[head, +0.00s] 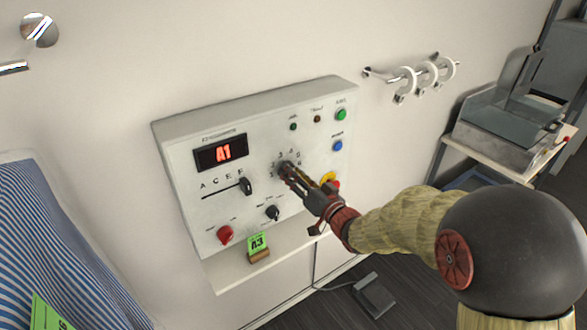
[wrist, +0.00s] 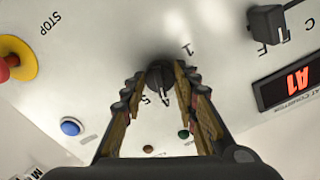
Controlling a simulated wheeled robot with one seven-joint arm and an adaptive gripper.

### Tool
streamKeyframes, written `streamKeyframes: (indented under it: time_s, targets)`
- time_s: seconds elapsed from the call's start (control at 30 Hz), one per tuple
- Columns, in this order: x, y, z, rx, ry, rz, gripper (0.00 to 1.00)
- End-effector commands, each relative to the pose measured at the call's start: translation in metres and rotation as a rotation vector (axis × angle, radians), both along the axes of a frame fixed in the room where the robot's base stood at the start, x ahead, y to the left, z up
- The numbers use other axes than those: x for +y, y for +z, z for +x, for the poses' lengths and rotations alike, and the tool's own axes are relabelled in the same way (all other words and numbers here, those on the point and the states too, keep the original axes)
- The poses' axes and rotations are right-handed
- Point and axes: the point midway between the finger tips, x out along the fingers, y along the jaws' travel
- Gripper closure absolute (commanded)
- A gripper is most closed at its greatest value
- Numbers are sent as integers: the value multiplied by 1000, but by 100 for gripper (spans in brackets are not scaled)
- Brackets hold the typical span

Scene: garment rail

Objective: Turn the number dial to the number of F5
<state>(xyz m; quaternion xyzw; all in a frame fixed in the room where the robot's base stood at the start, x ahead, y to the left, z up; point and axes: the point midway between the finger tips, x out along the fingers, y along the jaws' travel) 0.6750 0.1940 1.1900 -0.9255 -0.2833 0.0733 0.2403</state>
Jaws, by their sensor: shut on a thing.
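The number dial (head: 284,168) is a small dark knob on the white control panel (head: 185,150), ringed by printed numbers. My gripper (head: 288,171) reaches it from the lower right and is shut on it. In the wrist view the dial (wrist: 160,73) sits between the two fingertips, with numbers such as 1 and 5 beside it. The fingers hide part of the ring, so I cannot tell its exact setting. The red display (head: 222,152) reads A1; it also shows in the wrist view (wrist: 290,86). The black letter slider (head: 246,187) stands at the right end of its slot, near the F.
A yellow-and-red stop button (head: 329,180) is close beside my gripper. A black knob (head: 272,213) and a red knob (head: 225,234) are lower down. A green A3 tag (head: 257,242) stands on the shelf below. Hooks with white rings (head: 425,75) are on the wall.

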Motion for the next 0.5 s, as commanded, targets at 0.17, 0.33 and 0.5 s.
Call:
streamKeyframes:
  time_s: [0.17,0.33,0.5]
  targets:
    - [0,-1,-1,100,0,136,96]
    - [0,-1,-1,190,0,268,96]
    - [0,-1,-1,266,-1,384,96]
